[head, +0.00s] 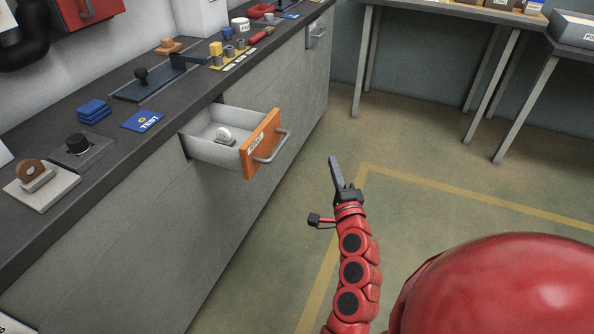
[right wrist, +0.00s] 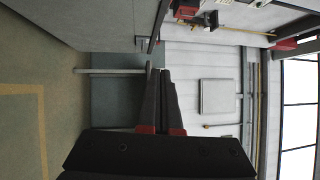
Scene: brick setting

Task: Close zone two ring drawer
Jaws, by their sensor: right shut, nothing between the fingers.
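The drawer (head: 215,136) stands open, pulled out of the grey counter front in the head view. It has an orange front (head: 263,144) with a small label and a grey bar handle (head: 271,148). A small pale ring-like object (head: 224,134) lies inside it. My right gripper (head: 335,160) is shut and empty, raised to the right of the drawer and apart from the handle. It also shows in the right wrist view (right wrist: 159,72), with the fingers together. The drawer cannot be made out in the right wrist view. My left gripper is not in view.
Tables stand at the back right. The floor (head: 440,185) right of the counter is clear.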

